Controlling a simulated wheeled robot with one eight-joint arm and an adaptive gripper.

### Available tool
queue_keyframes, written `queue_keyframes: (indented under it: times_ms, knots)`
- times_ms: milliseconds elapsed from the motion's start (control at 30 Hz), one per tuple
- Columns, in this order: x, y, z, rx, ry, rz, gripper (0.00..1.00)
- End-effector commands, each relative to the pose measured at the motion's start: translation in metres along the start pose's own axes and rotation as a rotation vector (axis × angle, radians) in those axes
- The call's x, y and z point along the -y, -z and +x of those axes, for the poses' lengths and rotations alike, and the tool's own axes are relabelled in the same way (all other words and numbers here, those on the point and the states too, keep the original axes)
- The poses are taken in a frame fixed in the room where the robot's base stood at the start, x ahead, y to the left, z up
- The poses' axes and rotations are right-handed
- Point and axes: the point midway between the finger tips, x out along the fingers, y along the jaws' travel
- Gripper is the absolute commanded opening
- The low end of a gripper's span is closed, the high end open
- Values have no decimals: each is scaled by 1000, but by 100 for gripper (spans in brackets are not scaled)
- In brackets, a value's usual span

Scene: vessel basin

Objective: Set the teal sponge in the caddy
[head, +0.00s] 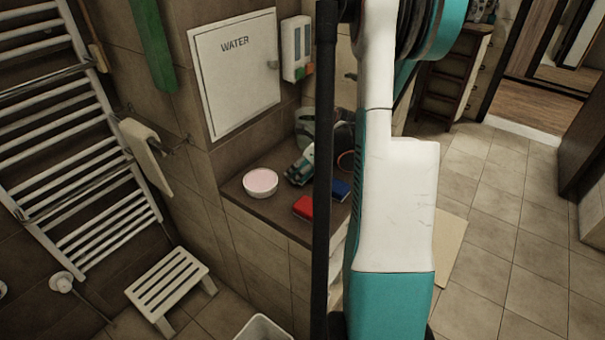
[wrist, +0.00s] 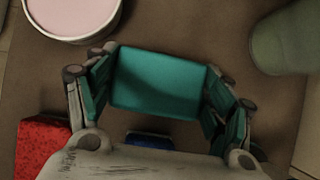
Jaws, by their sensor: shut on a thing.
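The teal sponge (wrist: 158,84) lies between the two fingers of my gripper (wrist: 160,90) in the wrist view. The fingers press on its left and right ends, so my gripper is shut on it. In the head view my gripper (head: 300,168) is over the counter, right of the bowl, partly hidden by my arm. How high the sponge is above the counter is hard to tell. A grey-green container (wrist: 284,38) stands at the upper right of the wrist view, apart from the sponge; I cannot tell whether it is the caddy.
A white bowl with pink contents (head: 260,182) stands on the counter (head: 262,212). A red block (head: 303,208) and a blue block (head: 341,189) lie near the front. A wall cabinet marked WATER (head: 236,75) is behind. A slatted stool (head: 168,284) stands on the floor.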

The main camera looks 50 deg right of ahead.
Motion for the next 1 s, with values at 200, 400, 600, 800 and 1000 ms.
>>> queue_keyframes:
  times_ms: [200,400,600,800,1000]
  knots:
    - [0,9,14,0,0,0,48]
    - [0,9,14,0,0,0,48]
    - [0,10,15,0,0,0,94]
    - [0,10,15,0,0,0,94]
    - [0,9,14,0,0,0,94]
